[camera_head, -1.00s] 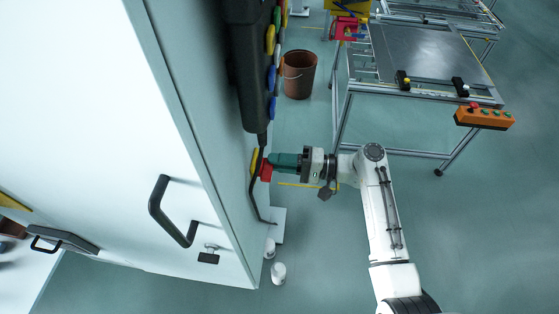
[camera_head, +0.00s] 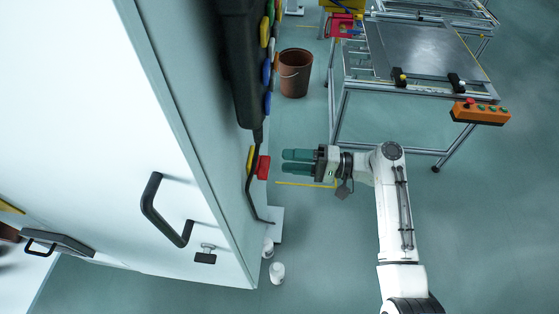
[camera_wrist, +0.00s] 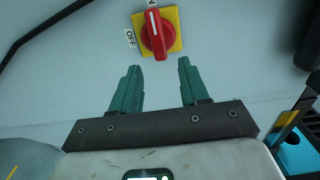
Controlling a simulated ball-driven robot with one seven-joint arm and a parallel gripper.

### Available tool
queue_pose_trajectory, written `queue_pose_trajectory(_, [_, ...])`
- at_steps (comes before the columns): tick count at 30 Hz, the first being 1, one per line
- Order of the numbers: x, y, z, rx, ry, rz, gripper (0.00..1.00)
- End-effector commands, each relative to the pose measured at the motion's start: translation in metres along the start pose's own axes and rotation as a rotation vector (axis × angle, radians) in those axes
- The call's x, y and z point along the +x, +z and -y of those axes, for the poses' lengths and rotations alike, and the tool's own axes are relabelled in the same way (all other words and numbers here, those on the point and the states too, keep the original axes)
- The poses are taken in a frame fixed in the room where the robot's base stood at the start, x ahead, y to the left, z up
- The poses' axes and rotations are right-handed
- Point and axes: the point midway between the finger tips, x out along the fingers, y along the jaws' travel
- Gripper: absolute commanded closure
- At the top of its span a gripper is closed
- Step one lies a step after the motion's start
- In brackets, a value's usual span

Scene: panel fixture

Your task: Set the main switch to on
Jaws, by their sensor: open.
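The main switch is a red rotary knob (camera_wrist: 156,34) on a yellow square plate (camera_wrist: 174,47) on the cabinet panel. In the wrist view its white line points up, toward a label at the top edge of which only an "N" shows. An "OFF" label (camera_wrist: 130,39) is at the plate's left. In the head view the red knob (camera_head: 263,167) sticks out of the cabinet's side. My gripper (camera_head: 285,162) is to the right of the knob, apart from it. Its two green fingers are spread and empty; the wrist view shows them (camera_wrist: 159,68) below the knob.
A dark pendant box with coloured buttons (camera_head: 240,70) hangs on the cabinet just above the switch, and a black cable runs down past it. A brown bucket (camera_head: 295,75) and a metal-framed table (camera_head: 415,55) stand beyond.

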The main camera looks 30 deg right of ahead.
Motion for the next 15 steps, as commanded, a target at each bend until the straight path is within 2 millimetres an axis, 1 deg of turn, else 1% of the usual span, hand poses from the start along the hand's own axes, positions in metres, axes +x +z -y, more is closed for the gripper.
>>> queue_pose_trajectory(1, [-0.012, -0.001, -0.003, 0.0, 0.0, -0.005, 0.55])
queue_pose_trajectory(6, [-0.041, -0.001, -0.002, -0.001, -0.001, -0.004, 0.55])
queue_pose_trajectory(10, [-0.057, -0.001, -0.001, 0.001, -0.001, -0.003, 0.55])
queue_pose_trajectory(15, [-0.064, 0.0, 0.0, 0.001, 0.0, -0.001, 0.55])
